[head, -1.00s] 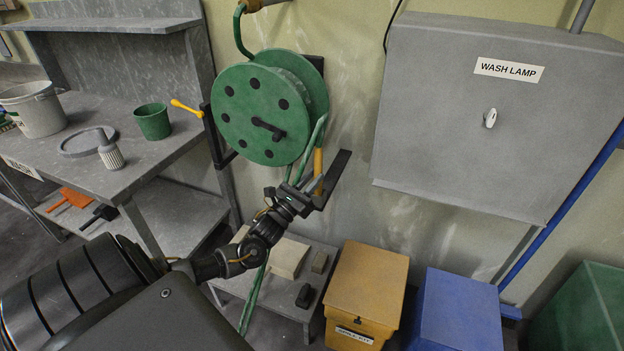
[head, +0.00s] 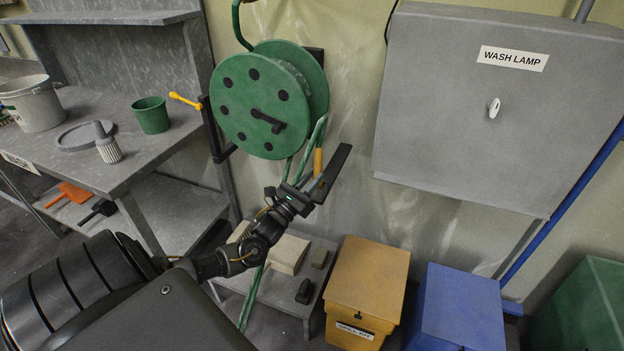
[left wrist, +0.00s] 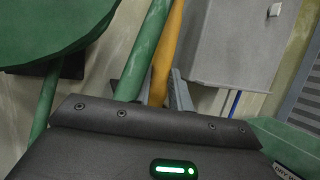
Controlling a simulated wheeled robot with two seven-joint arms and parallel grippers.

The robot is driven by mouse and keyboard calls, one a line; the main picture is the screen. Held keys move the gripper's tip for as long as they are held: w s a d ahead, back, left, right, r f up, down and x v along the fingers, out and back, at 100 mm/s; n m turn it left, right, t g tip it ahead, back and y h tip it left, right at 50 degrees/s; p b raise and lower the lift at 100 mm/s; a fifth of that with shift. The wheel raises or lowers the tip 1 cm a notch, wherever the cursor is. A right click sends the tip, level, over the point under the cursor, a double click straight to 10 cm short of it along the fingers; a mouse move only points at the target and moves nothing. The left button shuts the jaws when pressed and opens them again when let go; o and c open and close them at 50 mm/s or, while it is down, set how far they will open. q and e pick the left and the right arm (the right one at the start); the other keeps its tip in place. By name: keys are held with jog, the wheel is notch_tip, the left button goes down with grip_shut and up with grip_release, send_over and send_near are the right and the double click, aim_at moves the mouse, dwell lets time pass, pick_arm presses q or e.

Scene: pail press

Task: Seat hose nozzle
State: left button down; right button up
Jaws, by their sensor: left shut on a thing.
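The orange hose nozzle (head: 318,161) stands roughly upright below the right side of the green hose reel (head: 254,104). A strand of green hose (head: 322,128) hangs from the reel close beside it. My left gripper (head: 317,178) is shut on the nozzle, with one long dark finger showing to its right. In the left wrist view the nozzle (left wrist: 167,48) rises between the fingers, beside the thicker-looking green hose (left wrist: 146,48). The nozzle's lower end is hidden by the gripper body. My right gripper is not in view.
A grey wall cabinet (head: 440,120) marked WASH LAMP hangs to the right. Below stand a yellow bin (head: 368,280), a blue bin (head: 455,305) and a low grey bench (head: 285,300). A grey workbench (head: 140,170) with a green pail (head: 150,115) stands left.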

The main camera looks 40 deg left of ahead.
pick_arm(q)
jog(key=c, duration=1.2)
grip_release()
jog(key=shift+s+f, duration=0.2)
jog(key=b+v, duration=0.1)
jog(key=v, duration=0.9)
jog(key=shift+s+a+b, duration=0.1)
jog(key=shift+s+b, duration=0.1)
jog(key=shift+b, duration=0.1)
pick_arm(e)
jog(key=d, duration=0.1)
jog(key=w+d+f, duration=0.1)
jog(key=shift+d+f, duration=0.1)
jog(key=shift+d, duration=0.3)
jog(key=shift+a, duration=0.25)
